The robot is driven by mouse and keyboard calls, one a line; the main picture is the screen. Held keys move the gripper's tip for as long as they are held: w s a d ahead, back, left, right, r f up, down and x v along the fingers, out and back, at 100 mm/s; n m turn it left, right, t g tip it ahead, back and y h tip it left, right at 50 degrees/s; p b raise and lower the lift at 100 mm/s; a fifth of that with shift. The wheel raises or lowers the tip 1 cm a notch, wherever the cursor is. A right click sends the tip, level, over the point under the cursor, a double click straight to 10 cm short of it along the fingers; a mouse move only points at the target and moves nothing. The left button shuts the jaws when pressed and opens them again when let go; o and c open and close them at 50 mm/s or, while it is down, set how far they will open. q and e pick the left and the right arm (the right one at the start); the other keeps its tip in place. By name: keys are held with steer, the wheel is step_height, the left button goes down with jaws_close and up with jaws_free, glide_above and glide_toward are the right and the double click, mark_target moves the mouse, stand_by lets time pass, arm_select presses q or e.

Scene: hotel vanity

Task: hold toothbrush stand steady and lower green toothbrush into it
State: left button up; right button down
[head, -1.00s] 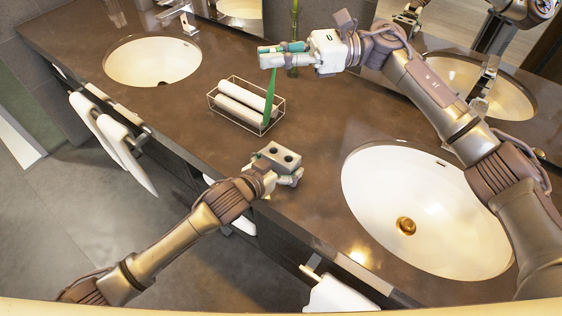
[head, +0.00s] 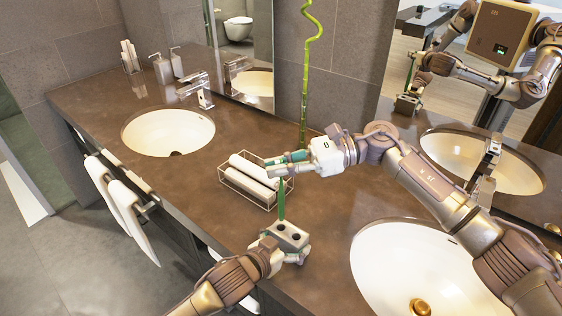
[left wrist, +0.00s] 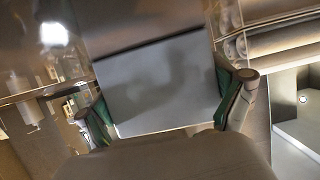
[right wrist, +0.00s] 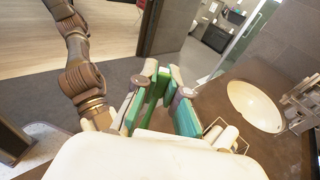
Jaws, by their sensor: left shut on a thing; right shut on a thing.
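The toothbrush stand (head: 291,243) is a small pale block with dark round holes in its top, near the counter's front edge. My left gripper (head: 284,250) is shut on it; the left wrist view shows the block's grey face (left wrist: 160,85) between the green finger pads. The green toothbrush (head: 282,200) hangs nearly upright from my right gripper (head: 276,164), which is shut on it above the stand. Its lower end meets the stand's top near a hole; I cannot tell whether it is inside. In the right wrist view the toothbrush (right wrist: 157,84) shows between the pads.
A wire basket with rolled white towels (head: 250,178) stands just behind and left of the toothbrush. Sinks lie at left (head: 168,131) and right (head: 405,275). A tall green bamboo stem (head: 304,90) stands behind my right gripper. A mirror reflects my arms.

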mark_target(279, 191)
steer(key=shift+f, duration=3.65)
steer(key=c, duration=1.2)
jaws_free()
steer(key=shift+o, duration=0.2)
steer(key=v, duration=1.2)
steer(key=shift+w, duration=0.1)
